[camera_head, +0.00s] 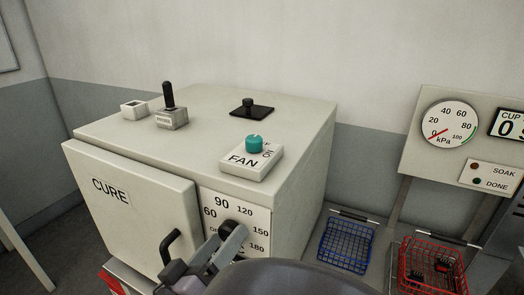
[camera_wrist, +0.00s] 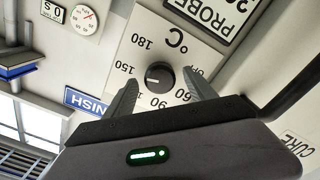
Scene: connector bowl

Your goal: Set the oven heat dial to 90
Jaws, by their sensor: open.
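The heat dial is a round black knob (camera_wrist: 160,77) on a white panel (camera_head: 262,218) on the front of the grey CURE oven (camera_head: 308,140). The panel is marked 60, 90, 120, 150 and 180. In the wrist view the picture is upside down, and the knob's white mark points left, roughly between 120 and 150. My gripper (camera_wrist: 160,79) is open, with one finger on each side of the knob; I cannot tell whether they touch it. In the head view my gripper (camera_head: 225,241) partly covers the knob and the panel's lower left.
The oven door (camera_head: 135,215) has a black handle (camera_head: 170,245) close left of my gripper. On the oven top are a teal FAN knob (camera_head: 254,142), a black lever (camera_head: 169,97) and a black plate (camera_head: 252,110). Blue (camera_head: 345,247) and red (camera_head: 432,265) baskets stand right.

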